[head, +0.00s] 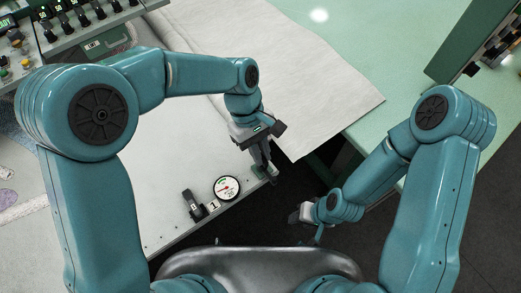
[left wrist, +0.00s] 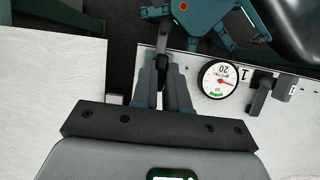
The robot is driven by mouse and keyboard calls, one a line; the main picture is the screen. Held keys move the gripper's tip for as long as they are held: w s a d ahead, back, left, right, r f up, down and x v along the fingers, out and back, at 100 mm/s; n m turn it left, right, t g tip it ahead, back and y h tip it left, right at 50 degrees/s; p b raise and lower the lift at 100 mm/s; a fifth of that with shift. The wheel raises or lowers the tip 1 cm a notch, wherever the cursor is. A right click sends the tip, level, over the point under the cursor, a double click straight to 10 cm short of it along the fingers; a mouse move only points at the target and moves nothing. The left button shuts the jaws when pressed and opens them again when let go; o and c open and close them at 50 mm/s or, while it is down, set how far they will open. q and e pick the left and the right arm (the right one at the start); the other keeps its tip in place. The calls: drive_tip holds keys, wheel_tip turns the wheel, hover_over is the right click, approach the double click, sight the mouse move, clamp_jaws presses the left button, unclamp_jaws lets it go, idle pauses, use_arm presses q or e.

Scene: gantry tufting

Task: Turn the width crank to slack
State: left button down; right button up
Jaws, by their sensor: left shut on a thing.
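My left gripper (head: 262,172) points down at the right end of the grey panel and is shut on a dark crank handle (left wrist: 162,62), which shows between the fingers in the left wrist view. The fingers hide much of the crank. Beside it is a round white gauge (head: 227,188) with a red needle and a green band; it also shows in the left wrist view (left wrist: 219,80). The needle lies outside the green band. My right gripper (head: 303,214) hangs to the right of the panel, apart from it; its jaws are too small to read.
A dark lever-like part (head: 191,204) stands left of the gauge, beside a "1" label (head: 214,205). White cloth (head: 300,75) covers the table behind. A box of black knobs (head: 85,20) stands at the back left. Dark floor is open right of the panel.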

idle(0.5)
use_arm(q)
drive_tip(key=c, duration=1.1)
unclamp_jaws()
drive_tip(key=shift+s, duration=0.1)
drive_tip(key=shift+c, duration=0.2)
drive_tip(key=shift+w+r, duration=0.25)
drive_tip(key=shift+r, duration=0.1)
drive_tip(key=v, duration=1.5)
drive_tip(key=shift+r+p, duration=0.35)
drive_tip(key=shift+s, duration=0.1)
